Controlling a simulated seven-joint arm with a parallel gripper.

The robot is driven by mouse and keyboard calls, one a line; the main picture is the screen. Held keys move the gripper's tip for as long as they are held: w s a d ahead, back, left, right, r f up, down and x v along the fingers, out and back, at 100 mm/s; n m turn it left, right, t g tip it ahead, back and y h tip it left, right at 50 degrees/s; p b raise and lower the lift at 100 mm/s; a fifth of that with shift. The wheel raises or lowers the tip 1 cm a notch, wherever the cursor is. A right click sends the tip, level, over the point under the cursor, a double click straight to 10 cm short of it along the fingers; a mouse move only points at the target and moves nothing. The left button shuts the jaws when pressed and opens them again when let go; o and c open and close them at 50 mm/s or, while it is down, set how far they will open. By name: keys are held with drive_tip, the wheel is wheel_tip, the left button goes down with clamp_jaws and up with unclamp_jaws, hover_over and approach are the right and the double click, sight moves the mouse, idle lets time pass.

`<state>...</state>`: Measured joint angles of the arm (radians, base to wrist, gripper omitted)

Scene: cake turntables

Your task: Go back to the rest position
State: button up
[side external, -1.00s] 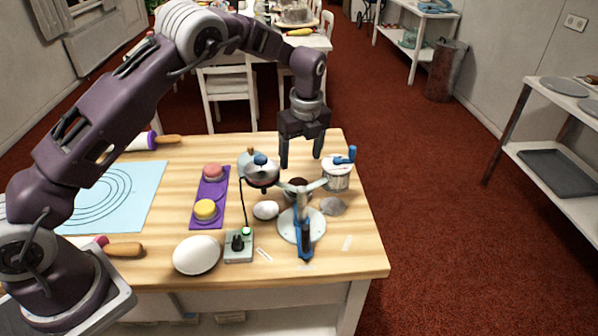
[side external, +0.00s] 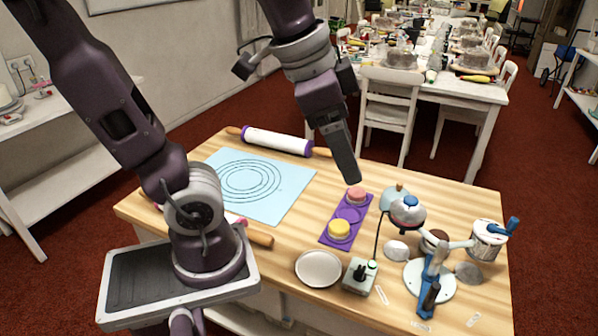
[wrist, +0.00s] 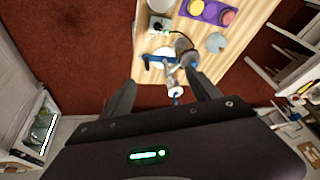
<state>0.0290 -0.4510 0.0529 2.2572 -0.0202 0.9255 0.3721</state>
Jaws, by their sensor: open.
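My gripper (side external: 346,178) is in the air above the table, over the far end of the purple tray (side external: 329,238), pointing down. Its fingers overlap in the side view. In the wrist view my gripper (wrist: 160,78) is open, with two dark fingers spread apart and nothing between them. The wooden table (wrist: 215,72) lies beyond the fingertips, well below.
The table (side external: 280,265) holds a blue mat (side external: 295,200), a rolling pin (side external: 277,141), a white dish (side external: 318,268), a switch box (side external: 359,275), a white stand with a blue handle (side external: 429,282) and a crank pot (side external: 488,241). A chair (side external: 388,115) stands behind.

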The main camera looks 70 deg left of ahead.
drive_tip(key=s+f+n, duration=0.3)
drive_tip(key=s, duration=0.4)
drive_tip(key=shift+n+t, duration=0.4)
